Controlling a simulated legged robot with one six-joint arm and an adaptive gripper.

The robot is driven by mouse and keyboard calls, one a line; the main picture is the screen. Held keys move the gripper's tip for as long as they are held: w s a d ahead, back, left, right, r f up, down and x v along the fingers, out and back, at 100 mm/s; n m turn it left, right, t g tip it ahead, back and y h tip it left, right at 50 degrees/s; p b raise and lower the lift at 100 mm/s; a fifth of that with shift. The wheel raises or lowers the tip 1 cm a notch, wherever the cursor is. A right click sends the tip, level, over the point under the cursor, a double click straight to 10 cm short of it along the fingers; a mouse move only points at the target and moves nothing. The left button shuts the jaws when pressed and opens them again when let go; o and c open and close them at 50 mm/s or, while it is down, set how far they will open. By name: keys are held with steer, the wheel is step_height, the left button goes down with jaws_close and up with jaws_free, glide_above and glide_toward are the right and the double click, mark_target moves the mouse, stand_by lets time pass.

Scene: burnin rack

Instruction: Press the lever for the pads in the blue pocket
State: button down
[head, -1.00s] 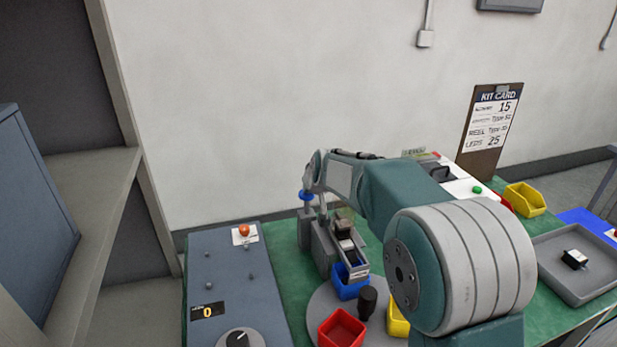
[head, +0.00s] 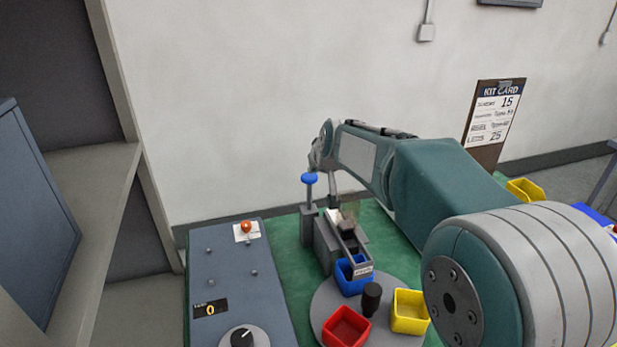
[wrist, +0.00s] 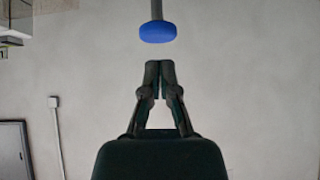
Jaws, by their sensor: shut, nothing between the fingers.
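The lever is a grey rod with a round blue knob (head: 309,178), standing up from a grey dispenser (head: 323,243). The dispenser's sloping chute ends over the blue pocket (head: 352,281) on a round grey turntable (head: 325,302). The chute covers part of the pocket, and I cannot make out pads inside it. My gripper (wrist: 160,68) is shut and empty. In the wrist view, which is upside down, its tips are close to the blue knob (wrist: 158,32) but apart from it, on the knob's upper side.
A red bin (head: 345,328), a yellow bin (head: 409,311) and a black post (head: 371,298) are on the turntable. A grey panel (head: 225,280) with an orange button (head: 246,226), a dial and a display reading 0 lies left. A kit card (head: 495,115) stands at the back right.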

steer(key=v, duration=0.5)
steer(key=shift+d, duration=0.1)
steer(key=shift+w+d, duration=0.1)
steer(key=shift+d, duration=0.1)
steer(key=shift+a, duration=0.15)
stand_by(0.5)
stand_by(0.3)
steer(key=s+d+m+g+h, duration=0.1)
steer(key=s+d, duration=0.5)
steer(key=s, duration=0.2)
steer(key=s+d+m+h, duration=0.1)
steer(key=s+d, duration=0.5)
steer(key=s, duration=0.3)
steer(key=s+d+f+m, duration=0.1)
steer(key=s+d+f, duration=0.2)
steer(key=s, duration=0.5)
steer(key=s+d+f+m+g+h, duration=0.1)
steer(key=s+d+f, duration=0.2)
steer(key=s, duration=0.5)
steer(key=shift+s+d+f+g+h, duration=0.25)
steer(key=shift+s+f+g+h, duration=0.1)
steer(key=shift+f, duration=0.1)
